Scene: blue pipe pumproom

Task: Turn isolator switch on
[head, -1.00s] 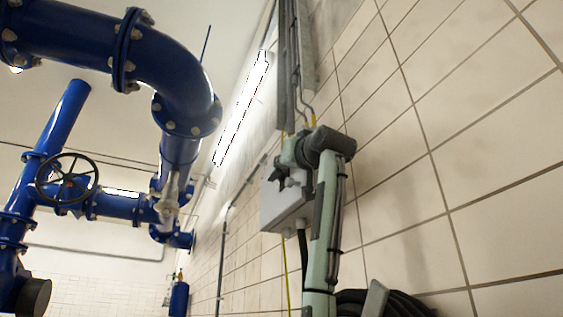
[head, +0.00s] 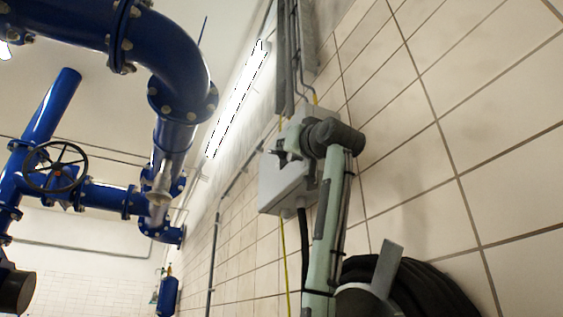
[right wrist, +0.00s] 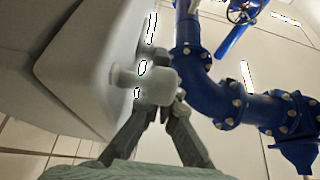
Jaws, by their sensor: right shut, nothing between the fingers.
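The isolator switch is a pale grey box (head: 274,196) mounted on the tiled wall, right of centre in the head view. In the right wrist view its large grey face (right wrist: 75,65) fills the left side. A pale rounded knob (right wrist: 155,86) sticks out from that face. My right gripper (head: 282,152) is in front of the upper part of the box in the head view. In the right wrist view its dark fingers (right wrist: 164,106) converge just by the knob, shut and empty. Whether they touch the knob I cannot tell. My left gripper is out of view.
Big blue pipes (head: 180,75) with a handwheel valve (head: 55,167) run at the left. A black hose coil (head: 430,290) hangs on the wall at lower right. Conduits (head: 286,60) and cables run above and below the box.

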